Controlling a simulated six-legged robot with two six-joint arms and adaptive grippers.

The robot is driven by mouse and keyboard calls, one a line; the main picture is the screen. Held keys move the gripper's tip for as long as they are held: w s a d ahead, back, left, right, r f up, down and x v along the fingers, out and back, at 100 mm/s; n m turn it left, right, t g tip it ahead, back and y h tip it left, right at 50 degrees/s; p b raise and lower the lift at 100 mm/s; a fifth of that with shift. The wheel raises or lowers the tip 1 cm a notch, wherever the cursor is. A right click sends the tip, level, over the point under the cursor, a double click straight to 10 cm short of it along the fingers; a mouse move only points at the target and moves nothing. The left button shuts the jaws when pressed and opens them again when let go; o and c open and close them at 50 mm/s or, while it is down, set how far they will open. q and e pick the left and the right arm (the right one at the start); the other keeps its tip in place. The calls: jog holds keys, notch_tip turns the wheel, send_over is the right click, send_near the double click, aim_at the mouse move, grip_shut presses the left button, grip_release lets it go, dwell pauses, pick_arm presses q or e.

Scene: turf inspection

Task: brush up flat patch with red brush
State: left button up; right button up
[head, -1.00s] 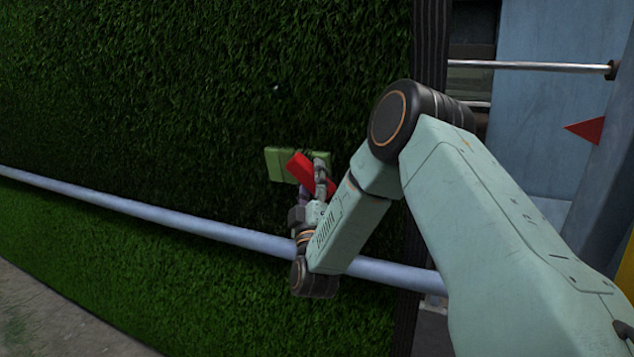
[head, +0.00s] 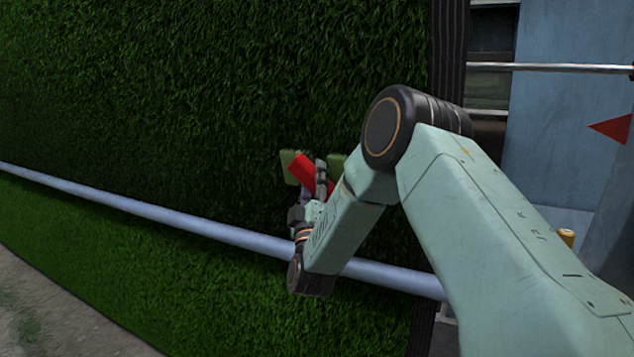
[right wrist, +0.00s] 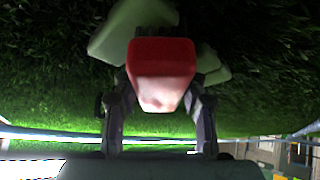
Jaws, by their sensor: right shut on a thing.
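My right gripper (head: 314,182) is shut on the red brush (head: 303,170), in front of the upright turf wall (head: 210,110). In the right wrist view the red block of the brush (right wrist: 162,72) sits between the two fingers. A pale green piece (head: 289,166) shows behind it on both sides, tilted, with dark bristle-like strands above the red block in the wrist view. It looks like the brush's head, but I cannot tell for sure. Contact with the turf is hidden. I cannot make out the flat patch from the surrounding grass. My left gripper is not in view.
A pale blue rail (head: 150,215) runs across the turf below the brush, passing behind my right arm. A dark post (head: 448,50) edges the turf on the right. Beyond it are a metal bar (head: 550,68) and a red triangle (head: 612,129). Paved ground lies at lower left.

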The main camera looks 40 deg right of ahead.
aim_at(294, 176)
jog(key=shift+w+a+b, duration=0.25)
jog(key=shift+w+b, duration=0.05)
jog(key=shift+w, duration=0.5)
jog(key=shift+w+a, duration=0.1)
jog(key=shift+w, duration=0.1)
jog(key=shift+w+a+b, duration=0.15)
jog(key=shift+w+b, duration=0.05)
jog(key=shift+b, duration=0.1)
jog(key=shift+w+a+f, duration=0.1)
jog(key=shift+w+a, duration=0.05)
jog(key=shift+w, duration=0.35)
jog(key=shift+w+a, duration=0.1)
jog(key=shift+w, duration=0.05)
jog(key=shift+w+a+b, duration=0.15)
jog(key=shift+w+b, duration=0.2)
jog(key=shift+b, duration=0.1)
jog(key=shift+w+a, duration=0.15)
jog(key=shift+w, duration=0.4)
